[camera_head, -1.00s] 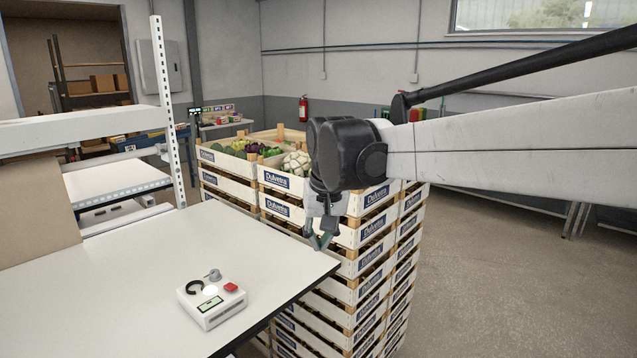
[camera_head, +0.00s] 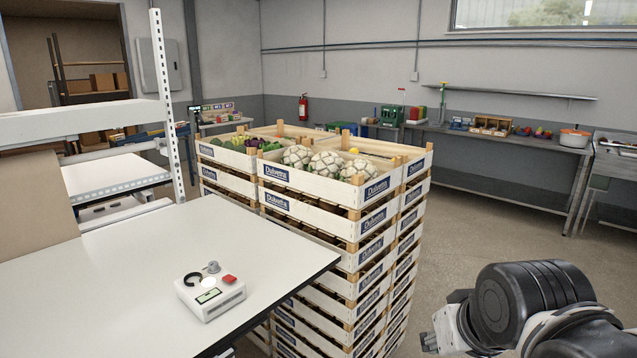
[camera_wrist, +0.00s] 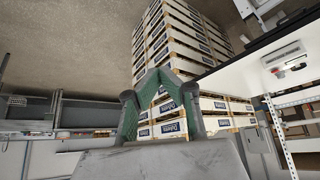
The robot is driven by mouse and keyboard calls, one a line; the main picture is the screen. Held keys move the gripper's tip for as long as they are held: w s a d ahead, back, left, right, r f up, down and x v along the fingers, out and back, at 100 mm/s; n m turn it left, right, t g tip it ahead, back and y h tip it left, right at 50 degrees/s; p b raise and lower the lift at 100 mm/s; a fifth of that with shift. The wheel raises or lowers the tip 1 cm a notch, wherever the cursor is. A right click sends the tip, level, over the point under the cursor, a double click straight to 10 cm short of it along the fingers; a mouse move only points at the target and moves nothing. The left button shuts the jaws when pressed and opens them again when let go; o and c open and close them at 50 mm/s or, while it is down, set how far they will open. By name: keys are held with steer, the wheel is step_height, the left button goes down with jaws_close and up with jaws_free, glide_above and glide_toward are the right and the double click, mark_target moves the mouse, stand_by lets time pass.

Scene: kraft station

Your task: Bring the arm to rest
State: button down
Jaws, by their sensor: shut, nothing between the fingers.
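My gripper (camera_wrist: 158,74) shows in the wrist view with its green fingers brought together at the tips, shut and empty. Behind the fingers in that view are the stacked crates (camera_wrist: 180,52), with a gap that I cannot measure. In the head view, my arm is low at the right edge, where a black joint and pale links show. The gripper's fingers cannot be made out there.
Tall stacks of wooden crates (camera_head: 361,232) with vegetables stand beside the white table (camera_head: 110,285). A small control box (camera_head: 211,296) sits on the table. A workbench (camera_head: 480,140) lines the back wall. Open floor (camera_head: 470,240) lies right of the crates.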

steer(key=shift+t, duration=0.3)
steer(key=s+f, duration=0.1)
steer(key=s+d+f, duration=0.1)
steer(key=s+f, duration=0.1)
steer(key=shift+d, duration=0.25)
